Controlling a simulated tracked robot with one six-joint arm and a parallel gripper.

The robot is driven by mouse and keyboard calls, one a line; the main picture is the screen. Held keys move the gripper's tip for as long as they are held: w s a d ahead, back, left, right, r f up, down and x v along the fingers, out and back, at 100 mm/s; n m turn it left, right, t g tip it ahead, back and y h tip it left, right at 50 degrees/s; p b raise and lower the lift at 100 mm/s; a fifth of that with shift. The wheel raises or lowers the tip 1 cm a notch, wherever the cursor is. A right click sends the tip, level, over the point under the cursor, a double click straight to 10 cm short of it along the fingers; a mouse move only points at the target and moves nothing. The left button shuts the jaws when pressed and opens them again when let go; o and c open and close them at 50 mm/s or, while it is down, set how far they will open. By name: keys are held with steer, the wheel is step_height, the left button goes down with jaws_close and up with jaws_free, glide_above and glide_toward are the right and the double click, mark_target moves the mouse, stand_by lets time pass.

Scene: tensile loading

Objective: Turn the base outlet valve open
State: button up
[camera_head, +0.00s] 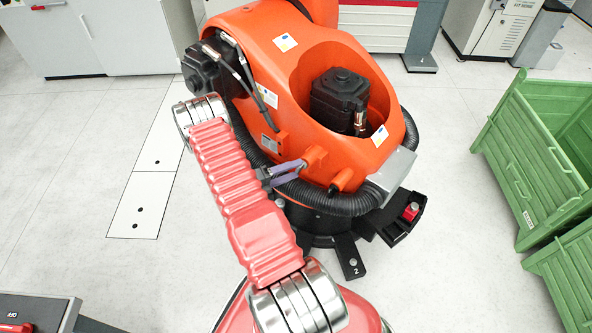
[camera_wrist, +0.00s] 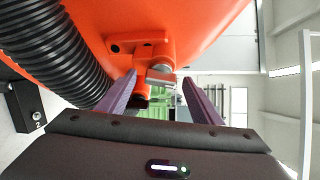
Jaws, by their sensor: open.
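The base outlet valve appears to be the small orange fitting (camera_head: 315,155) low on the side of the orange industrial robot. In the wrist view this fitting (camera_wrist: 150,55) has a silver cylindrical part (camera_wrist: 162,76) and a short orange piece hanging below it. My gripper (camera_head: 300,170) has purple fingers and is at the fitting. In the wrist view my gripper (camera_wrist: 159,78) is open, one finger on each side of the silver part, with a visible gap at the right finger. I cannot tell whether the left finger touches the orange piece.
The orange robot body (camera_head: 260,60) rises close beside my gripper. A black corrugated hose (camera_wrist: 60,45) runs close on the left in the wrist view. Green crates (camera_head: 535,150) stand at the right. Grey cabinets (camera_head: 120,35) line the back left.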

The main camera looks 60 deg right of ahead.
steer(key=f+v, duration=0.1)
steer(key=v, duration=1)
steer(key=shift+w+a+r, duration=0.2)
steer(key=shift+a+r, duration=0.2)
steer(key=shift+r, duration=0.05)
